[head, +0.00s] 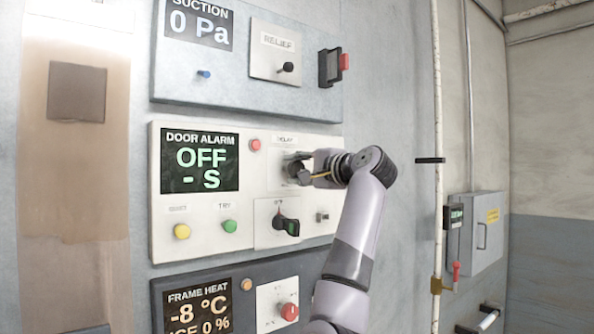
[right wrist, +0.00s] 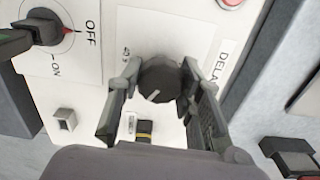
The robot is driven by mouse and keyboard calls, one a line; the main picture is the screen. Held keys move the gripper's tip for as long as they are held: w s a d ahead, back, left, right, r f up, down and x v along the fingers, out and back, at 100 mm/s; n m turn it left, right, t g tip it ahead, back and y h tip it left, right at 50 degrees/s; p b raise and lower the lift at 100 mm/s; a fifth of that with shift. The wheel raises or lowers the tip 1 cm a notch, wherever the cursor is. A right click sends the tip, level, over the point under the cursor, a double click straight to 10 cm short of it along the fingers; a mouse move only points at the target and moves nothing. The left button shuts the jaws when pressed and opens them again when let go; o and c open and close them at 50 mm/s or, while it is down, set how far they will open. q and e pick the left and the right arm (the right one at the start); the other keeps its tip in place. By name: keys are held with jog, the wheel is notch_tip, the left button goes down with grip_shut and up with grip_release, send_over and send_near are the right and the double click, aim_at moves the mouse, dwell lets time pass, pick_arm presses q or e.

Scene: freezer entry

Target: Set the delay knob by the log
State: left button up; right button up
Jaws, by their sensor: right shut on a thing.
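The white door alarm panel (head: 160,225) is on the wall, and its display (head: 200,162) reads "OFF" and "- S". The dark delay knob (right wrist: 160,80) has a pale pointer line and sits on a plate labelled "DELAY". My right gripper (head: 298,172) is at this plate and hides most of the knob in the head view. In the right wrist view its fingers are on both sides of the knob, shut on it. No log page can be made out. My left gripper is not in view.
Below the delay plate is a black rotary switch (head: 287,225) with OFF and ON marks. A red lamp (head: 255,145), yellow button (head: 182,232) and green button (head: 230,226) are nearby. The suction panel (head: 240,95) is above, the frame heat panel (head: 245,275) below.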

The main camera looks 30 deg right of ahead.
jog(key=o, duration=1.2)
jog(key=shift+d, duration=0.1)
jog(key=shift+c, duration=0.2)
jog(key=shift+s, duration=0.15)
jog(key=s, duration=1.1)
jog(key=shift+s+d, duration=0.35)
jog(key=shift+d, duration=0.05)
